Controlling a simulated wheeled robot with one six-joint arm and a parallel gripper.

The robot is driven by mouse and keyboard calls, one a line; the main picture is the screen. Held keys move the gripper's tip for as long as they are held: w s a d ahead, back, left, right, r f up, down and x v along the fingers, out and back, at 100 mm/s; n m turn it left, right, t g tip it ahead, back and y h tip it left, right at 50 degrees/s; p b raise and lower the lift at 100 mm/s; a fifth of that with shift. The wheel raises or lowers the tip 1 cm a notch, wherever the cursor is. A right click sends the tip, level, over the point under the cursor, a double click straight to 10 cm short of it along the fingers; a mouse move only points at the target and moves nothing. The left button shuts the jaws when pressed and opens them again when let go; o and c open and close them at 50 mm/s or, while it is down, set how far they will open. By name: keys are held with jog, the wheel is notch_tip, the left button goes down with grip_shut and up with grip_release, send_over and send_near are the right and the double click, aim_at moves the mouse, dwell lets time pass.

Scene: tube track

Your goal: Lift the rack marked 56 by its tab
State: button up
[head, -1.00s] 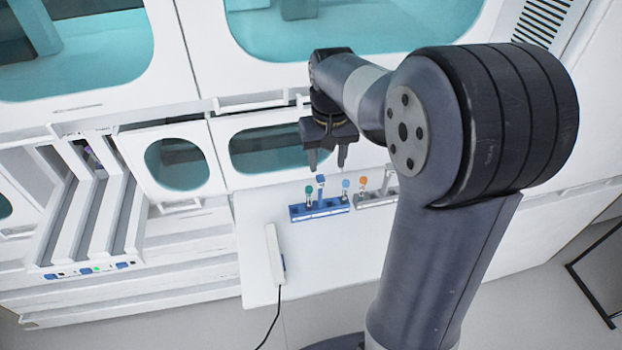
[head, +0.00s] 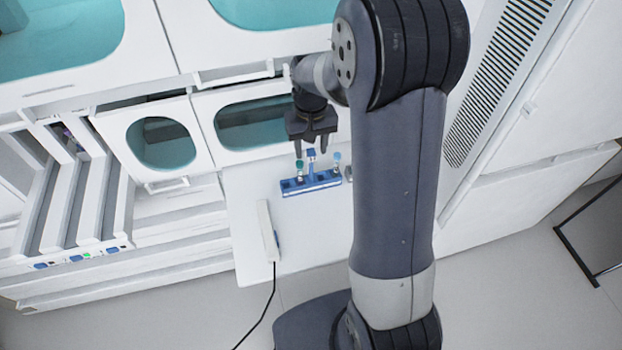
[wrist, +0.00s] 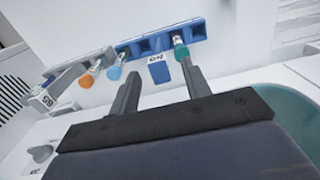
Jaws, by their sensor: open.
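A blue rack (head: 322,182) lies on the white bench, with an upright blue tab (head: 311,158). The wrist view shows the tab's marked plate (wrist: 158,70); its digits are too small to read surely. A teal-capped tube (wrist: 181,53) and a blue-capped tube (wrist: 114,72) stand in this rack. A grey rack (wrist: 70,76) adjoins its end, with an orange-capped tube (wrist: 86,80) and a numbered white tab (wrist: 42,101), also hard to read. My gripper (head: 311,149) is open and empty, above the blue rack. In the wrist view its fingers (wrist: 160,76) appear either side of the blue tab, apart from it.
A white bar-shaped device (head: 267,230) with a black cable lies on the bench (head: 240,192) left of the rack. Cabinets with teal windows (head: 252,122) stand behind. My arm hides most of the grey rack in the head view. The bench front is clear.

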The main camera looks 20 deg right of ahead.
jog(key=shift+f, duration=0.65)
jog(key=shift+c, duration=0.5)
grip_shut()
